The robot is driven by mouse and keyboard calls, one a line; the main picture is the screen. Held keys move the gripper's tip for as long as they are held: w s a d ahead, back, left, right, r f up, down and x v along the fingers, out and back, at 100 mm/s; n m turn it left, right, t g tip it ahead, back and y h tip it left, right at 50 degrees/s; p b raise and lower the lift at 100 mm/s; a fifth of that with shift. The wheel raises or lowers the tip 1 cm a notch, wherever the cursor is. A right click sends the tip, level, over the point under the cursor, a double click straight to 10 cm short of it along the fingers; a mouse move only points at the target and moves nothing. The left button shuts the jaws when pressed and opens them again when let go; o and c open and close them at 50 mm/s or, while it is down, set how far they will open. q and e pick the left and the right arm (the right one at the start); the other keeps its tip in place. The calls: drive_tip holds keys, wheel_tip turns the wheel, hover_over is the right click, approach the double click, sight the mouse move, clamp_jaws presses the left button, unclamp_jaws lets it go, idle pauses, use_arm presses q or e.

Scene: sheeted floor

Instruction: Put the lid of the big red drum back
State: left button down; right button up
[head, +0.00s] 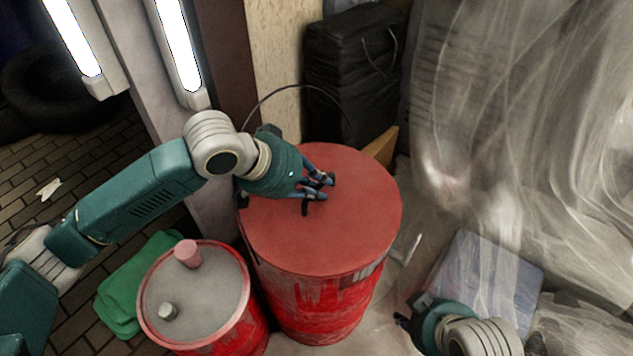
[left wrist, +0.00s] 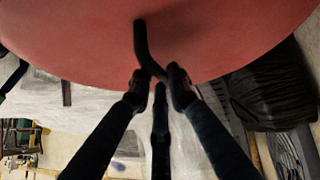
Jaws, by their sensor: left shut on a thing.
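The big red drum (head: 318,308) stands in the middle of the head view, its red side scuffed. Its round, flat red lid (head: 345,235) covers the drum's top; I cannot tell whether it sits fully on the rim or slightly above it. My left gripper (head: 318,188) reaches over the lid from the left, shut on its thin black handle. In the left wrist view, the bent dark handle (left wrist: 143,45) runs between the fingers, with the red lid (left wrist: 230,35) behind. My right gripper (head: 405,318) is at the bottom, right of the drum; its fingers are mostly hidden.
A smaller red drum (head: 262,325) with a grey top stands front left, bearing a pink cylinder (head: 187,253) and a grey cap (head: 168,311). A green cloth (head: 118,290) lies beside it. A black bag (head: 345,70) stands behind. Clear plastic sheeting (head: 510,130) hangs at right.

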use_arm(q)
drive_tip(key=c, duration=1.6)
unclamp_jaws()
drive_tip(key=shift+r, duration=0.1)
drive_tip(key=shift+o, duration=0.2)
drive_tip(key=shift+f, duration=0.2)
drive_tip(key=v, duration=1.2)
drive_tip(key=shift+r, duration=0.15)
